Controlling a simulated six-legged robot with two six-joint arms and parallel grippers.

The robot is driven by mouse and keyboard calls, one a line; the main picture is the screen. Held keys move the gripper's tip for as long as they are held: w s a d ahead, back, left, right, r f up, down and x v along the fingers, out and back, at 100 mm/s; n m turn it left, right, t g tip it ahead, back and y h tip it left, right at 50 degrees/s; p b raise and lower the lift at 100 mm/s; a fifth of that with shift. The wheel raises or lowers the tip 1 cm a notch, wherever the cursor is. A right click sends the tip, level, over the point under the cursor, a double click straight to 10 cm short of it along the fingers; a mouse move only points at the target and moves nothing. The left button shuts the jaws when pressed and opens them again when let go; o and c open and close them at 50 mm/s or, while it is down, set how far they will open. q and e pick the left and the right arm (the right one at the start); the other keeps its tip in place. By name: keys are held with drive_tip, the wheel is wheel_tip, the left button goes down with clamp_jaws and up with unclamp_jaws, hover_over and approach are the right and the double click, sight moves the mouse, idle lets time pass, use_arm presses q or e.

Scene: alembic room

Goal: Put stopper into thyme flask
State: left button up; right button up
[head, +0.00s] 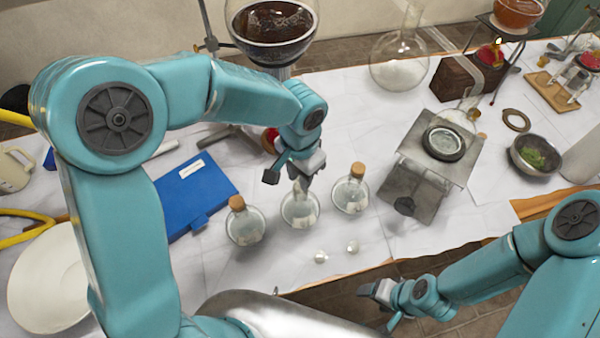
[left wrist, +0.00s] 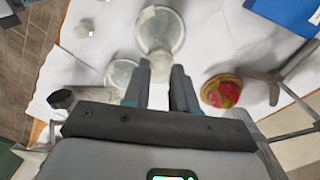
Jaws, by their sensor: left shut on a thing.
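Three small clear flasks stand in a row in the head view: the left flask (head: 246,226) and the right flask (head: 350,194) have corks, and the middle flask (head: 300,210) is under my left gripper (head: 305,180). No label shows which is the thyme flask.
A blue box (head: 196,192) lies at left. A metal lift stand (head: 425,165) stands at right, near a bowl of green matter (head: 535,154). A large round flask (head: 398,66) is behind.

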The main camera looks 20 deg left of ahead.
use_arm(q)
drive_tip(key=shift+f+b, duration=0.25)
drive_tip(key=shift+b, duration=0.05)
idle(0.5)
drive_tip(key=o, duration=1.4)
drive_tip(key=shift+r, duration=0.15)
drive_tip(key=shift+r+p, duration=2.65)
drive_tip(key=shift+r, duration=0.75)
drive_tip(key=shift+s, duration=0.15)
